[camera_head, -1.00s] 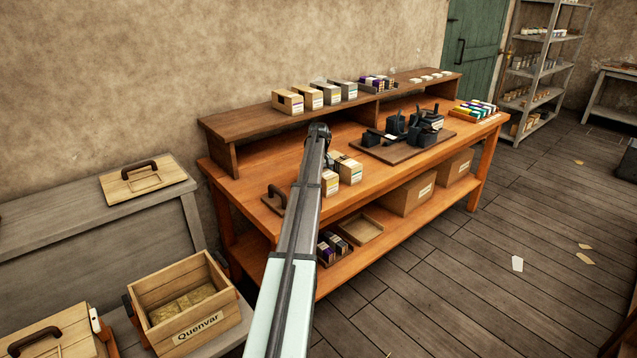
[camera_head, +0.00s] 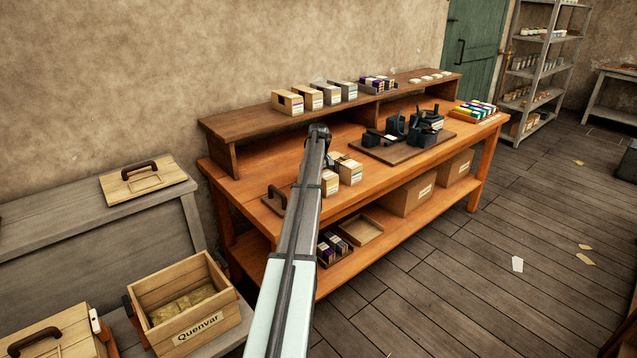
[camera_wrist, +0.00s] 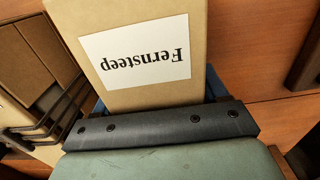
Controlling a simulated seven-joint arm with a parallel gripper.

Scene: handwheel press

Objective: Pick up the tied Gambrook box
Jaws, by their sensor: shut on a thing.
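In the wrist view a tan box (camera_wrist: 140,45) with a white label reading "Fernsteep", upside down in the picture, stands between the blue fingers of my gripper (camera_wrist: 158,98). My gripper is shut on this box. To its left is another tan box (camera_wrist: 45,45) with dark cords (camera_wrist: 50,128) by it; its label is not visible, so I cannot tell whether it is the Gambrook box. In the head view two small tan boxes (camera_head: 330,184) (camera_head: 350,172) stand on the orange bench (camera_head: 400,180) beside my arm. My gripper is mostly hidden there. No Gambrook label is readable.
A raised shelf (camera_head: 240,127) along the back of the bench holds several boxes. A dark press (camera_head: 398,125) stands on a board at the right. An open crate marked "Quenvar" (camera_head: 190,325) is at the lower left. A lidded box (camera_head: 55,335) stands beside it.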

